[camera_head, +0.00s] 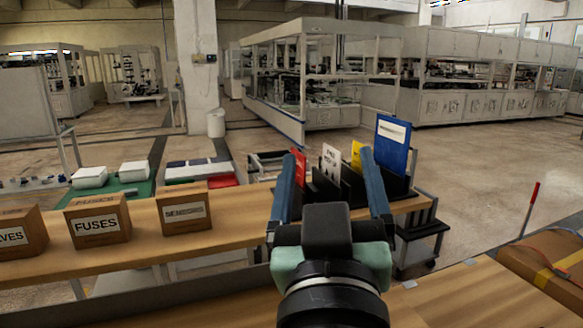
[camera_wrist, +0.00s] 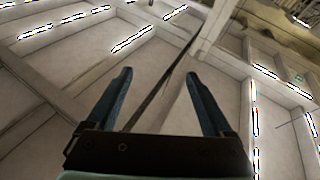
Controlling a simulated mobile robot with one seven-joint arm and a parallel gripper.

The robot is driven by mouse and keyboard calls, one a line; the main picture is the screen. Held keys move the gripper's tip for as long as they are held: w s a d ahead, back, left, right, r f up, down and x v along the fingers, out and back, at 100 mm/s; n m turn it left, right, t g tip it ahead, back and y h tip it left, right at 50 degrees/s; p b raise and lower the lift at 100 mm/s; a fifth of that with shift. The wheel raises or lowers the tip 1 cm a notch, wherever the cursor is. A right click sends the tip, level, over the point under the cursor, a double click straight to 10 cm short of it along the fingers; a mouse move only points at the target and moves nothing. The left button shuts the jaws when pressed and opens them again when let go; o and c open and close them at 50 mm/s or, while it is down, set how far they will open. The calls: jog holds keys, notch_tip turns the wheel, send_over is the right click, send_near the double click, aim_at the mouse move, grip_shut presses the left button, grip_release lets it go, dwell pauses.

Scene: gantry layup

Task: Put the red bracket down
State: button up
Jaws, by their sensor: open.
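My gripper (camera_head: 328,158) is raised in the middle of the head view, its two blue fingers spread apart with nothing between them. In the wrist view my gripper (camera_wrist: 158,75) is also open and empty, with only the ceiling and its lights beyond. I cannot make out a red bracket in either view. A red card (camera_head: 299,164) stands in a black rack (camera_head: 350,186) behind the fingers, partly covered by the left one. A flat red thing (camera_head: 224,181) lies farther back on the left; its kind is unclear.
A wooden bench (camera_head: 130,240) carries cardboard boxes, one marked FUSES (camera_head: 97,222). The rack also holds white, yellow and blue cards (camera_head: 392,145). A brown box (camera_head: 550,262) sits on the nearer wooden surface (camera_head: 470,300) at right. Floor is open at right.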

jog(key=s+a+r+t, duration=0.1)
jog(key=s+r+t, duration=0.2)
jog(key=r, duration=0.4)
jog(key=s+a+r+t+y+p, duration=0.1)
jog(key=s+a+r+t, duration=0.1)
jog(key=s+r, duration=0.4)
jog(key=shift+a+r+m+t+y, duration=0.3)
jog(key=shift+r+m+t, duration=0.1)
jog(key=shift+r, duration=0.45)
